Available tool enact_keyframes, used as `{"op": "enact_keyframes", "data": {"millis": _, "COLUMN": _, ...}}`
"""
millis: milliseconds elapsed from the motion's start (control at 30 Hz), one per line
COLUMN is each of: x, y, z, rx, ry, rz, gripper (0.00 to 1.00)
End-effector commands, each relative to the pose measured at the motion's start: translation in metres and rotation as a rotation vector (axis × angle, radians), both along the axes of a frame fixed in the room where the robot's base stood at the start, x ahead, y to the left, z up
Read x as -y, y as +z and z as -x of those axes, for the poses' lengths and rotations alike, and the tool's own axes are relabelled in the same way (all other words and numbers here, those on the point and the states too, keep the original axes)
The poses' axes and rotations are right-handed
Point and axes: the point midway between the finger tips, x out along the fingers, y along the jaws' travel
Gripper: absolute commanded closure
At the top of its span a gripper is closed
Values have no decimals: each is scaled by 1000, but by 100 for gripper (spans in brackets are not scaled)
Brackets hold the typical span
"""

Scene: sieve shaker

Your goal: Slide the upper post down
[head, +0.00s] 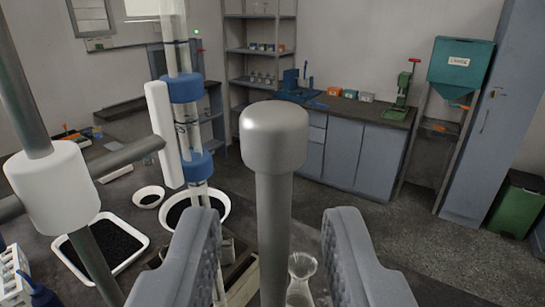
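A grey metal post (274,215) with a wide rounded cap (273,135) stands upright in the middle of the head view. It looks like the upper post, though I cannot be sure. My gripper (277,225) is open, with one ridged grey finger on each side of the post's shaft below the cap. A gap shows between the shaft and each finger. The lower end of the post runs out of the picture.
At the left are a clear column with blue collars (184,88) and a clamp stand with a white knob (53,187). White trays of dark grains (140,212) and a glass flask (302,266) are on the bench. Cabinets (345,155) stand behind.

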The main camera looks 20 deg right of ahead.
Motion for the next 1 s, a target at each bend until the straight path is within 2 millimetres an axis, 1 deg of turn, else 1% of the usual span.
{"op": "enact_keyframes", "data": {"millis": 33, "x": 4, "y": 1, "z": -4, "rx": -4, "ry": -3, "rz": -2, "gripper": 68}}
{"op": "enact_keyframes", "data": {"millis": 200, "x": 7, "y": 2, "z": -20, "rx": -4, "ry": 0, "rz": -2, "gripper": 68}}
{"op": "enact_keyframes", "data": {"millis": 333, "x": 9, "y": 0, "z": -28, "rx": -5, "ry": 0, "rz": -2, "gripper": 68}}
{"op": "enact_keyframes", "data": {"millis": 533, "x": 10, "y": -1, "z": -33, "rx": -1, "ry": 0, "rz": -2, "gripper": 68}}
{"op": "enact_keyframes", "data": {"millis": 767, "x": 10, "y": -2, "z": -34, "rx": -1, "ry": 1, "rz": -2, "gripper": 68}}
{"op": "enact_keyframes", "data": {"millis": 800, "x": 10, "y": -2, "z": -34, "rx": -1, "ry": 1, "rz": -2, "gripper": 71}}
{"op": "enact_keyframes", "data": {"millis": 867, "x": 10, "y": -1, "z": -34, "rx": -1, "ry": 1, "rz": -2, "gripper": 88}}
{"op": "enact_keyframes", "data": {"millis": 900, "x": 10, "y": -1, "z": -34, "rx": -1, "ry": 1, "rz": -2, "gripper": 99}}
{"op": "enact_keyframes", "data": {"millis": 1000, "x": 10, "y": -1, "z": -33, "rx": -1, "ry": 1, "rz": -2, "gripper": 100}}
